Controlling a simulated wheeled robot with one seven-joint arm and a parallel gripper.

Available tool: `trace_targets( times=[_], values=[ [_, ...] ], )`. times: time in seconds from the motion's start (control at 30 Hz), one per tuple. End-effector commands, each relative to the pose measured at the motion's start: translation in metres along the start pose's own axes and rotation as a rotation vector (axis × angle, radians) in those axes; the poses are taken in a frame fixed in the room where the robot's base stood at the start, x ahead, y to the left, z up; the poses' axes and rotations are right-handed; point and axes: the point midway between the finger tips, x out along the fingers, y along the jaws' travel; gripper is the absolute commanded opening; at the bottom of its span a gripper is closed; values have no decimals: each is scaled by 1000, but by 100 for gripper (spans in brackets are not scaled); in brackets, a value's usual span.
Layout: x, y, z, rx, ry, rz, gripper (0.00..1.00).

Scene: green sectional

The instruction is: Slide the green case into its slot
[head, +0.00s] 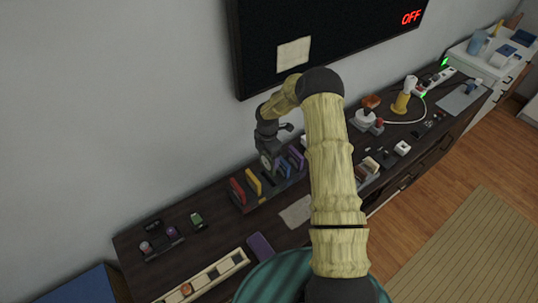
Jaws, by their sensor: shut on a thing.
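My gripper (268,150) points down over the left-middle part of a dark rack (262,200) on the long dark sideboard. It is shut on a thin case, the green case, of which only a small dull part shows below the jaws; its colour is hard to make out. The rack holds upright cases: a red one (237,191) at the left, a yellow one (254,182) beside it, then a blue one (284,168) and a purple one (296,158) to the right. The gripper hangs between the yellow and blue cases. The case's lower edge and the slot under it are not clear.
A wall screen (330,35) hangs behind the sideboard. Small items (160,240) and a pale tray (205,279) lie to the left. A joystick (367,112), a yellow object (404,95) and a cable stand to the right. My arm covers the middle.

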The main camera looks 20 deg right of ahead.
Motion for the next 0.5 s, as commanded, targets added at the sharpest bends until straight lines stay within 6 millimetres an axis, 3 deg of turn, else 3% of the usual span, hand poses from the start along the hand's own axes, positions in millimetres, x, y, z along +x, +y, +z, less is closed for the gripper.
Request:
trace_targets(
  times=[0.5],
  values=[
    [34,0,0,-1,0,-1,58]
  ],
)
